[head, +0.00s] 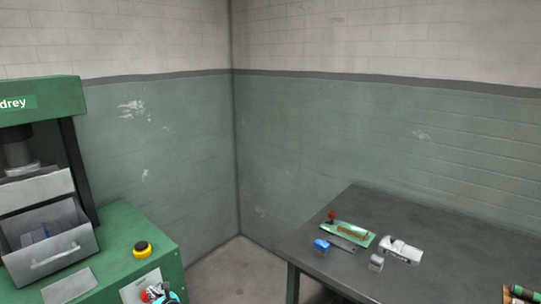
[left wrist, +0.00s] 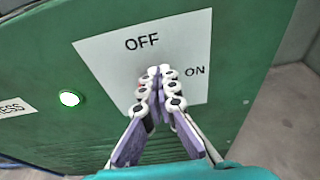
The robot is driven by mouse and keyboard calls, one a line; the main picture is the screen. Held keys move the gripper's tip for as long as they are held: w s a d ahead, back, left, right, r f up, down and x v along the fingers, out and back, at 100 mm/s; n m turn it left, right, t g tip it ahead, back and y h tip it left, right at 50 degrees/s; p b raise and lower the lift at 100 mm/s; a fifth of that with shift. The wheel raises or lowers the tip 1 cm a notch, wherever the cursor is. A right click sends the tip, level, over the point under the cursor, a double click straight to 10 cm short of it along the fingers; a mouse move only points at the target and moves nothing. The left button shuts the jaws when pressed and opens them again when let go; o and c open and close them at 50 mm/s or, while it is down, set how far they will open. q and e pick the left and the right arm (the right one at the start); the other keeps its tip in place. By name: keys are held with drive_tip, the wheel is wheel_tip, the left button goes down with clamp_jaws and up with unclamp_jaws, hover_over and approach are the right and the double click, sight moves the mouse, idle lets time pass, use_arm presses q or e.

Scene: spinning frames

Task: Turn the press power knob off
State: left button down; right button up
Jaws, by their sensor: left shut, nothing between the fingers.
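The green press (head: 40,95) stands at the left in the head view. Its white knob plate (head: 128,291) is on the front face at the bottom edge. In the left wrist view the plate (left wrist: 110,55) reads OFF at the top and ON at the right. My left gripper (left wrist: 159,76) is shut in front of the plate, with its fingertips just below OFF and left of ON. It also shows in the head view (head: 160,295), beside a bit of red. The knob is mostly hidden behind the fingers, so its pointing direction and any contact cannot be told. My right gripper is out of view.
A green lamp (left wrist: 69,98) glows left of the plate. A yellow and black button (head: 142,249) sits on the press top. A dark table (head: 440,235) at the right bears several small tools and blocks. Open floor (head: 240,265) lies between press and table.

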use_arm(q)
drive_tip(key=shift+s+a, duration=0.25)
drive_tip(key=shift+s, duration=0.05)
drive_tip(key=shift+s+a, duration=0.25)
drive_tip(key=shift+s+a+r, duration=0.1)
drive_tip(key=shift+s+a, duration=0.05)
drive_tip(key=shift+s, duration=0.05)
drive_tip(key=shift+a, duration=0.1)
drive_tip(key=shift+s+a, duration=0.15)
drive_tip(key=shift+s, duration=0.2)
drive_tip(key=shift+s+a, duration=0.1)
drive_tip(key=shift+a, duration=0.05)
idle(0.5)
drive_tip(key=shift+r, duration=0.15)
drive_tip(key=s+d, duration=0.4)
drive_tip(key=shift+d, duration=0.3)
